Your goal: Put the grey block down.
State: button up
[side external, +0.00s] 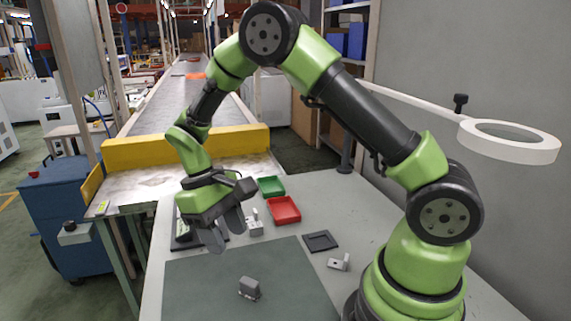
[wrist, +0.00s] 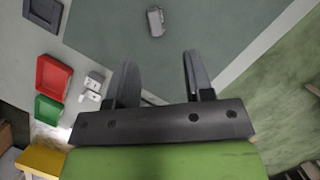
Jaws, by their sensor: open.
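The grey block (side external: 249,288) rests on the dark green-grey mat (side external: 200,292) near the front of the table. It also shows in the wrist view (wrist: 156,21), lying on the mat beyond the fingertips. My gripper (side external: 224,240) is open and empty, above the far left part of the mat. It is up and to the left of the block in the side view, clearly apart from it. In the wrist view my gripper (wrist: 158,65) has its two dark fingers spread with nothing between them.
A ring lamp (side external: 509,154) hangs at the right. A yellow barrier (side external: 186,150) crosses the conveyor's end.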

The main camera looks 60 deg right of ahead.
jog(key=s+r+m+t+y, duration=0.1)
jog(key=s+r+t, duration=0.2)
jog(key=r, duration=0.4)
jog(key=s+r+m+t, duration=0.1)
jog(key=s+r+t, duration=0.2)
jog(key=r, duration=0.5)
jog(key=s+r+m+t, duration=0.1)
jog(key=s+r+t, duration=0.3)
jog(key=s, duration=0.5)
jog(key=shift+d+m+t+y, duration=0.15)
jog(key=shift+m+t+y, duration=0.25)
jog(key=shift+t, duration=0.1)
jog(key=shift+w, duration=0.1)
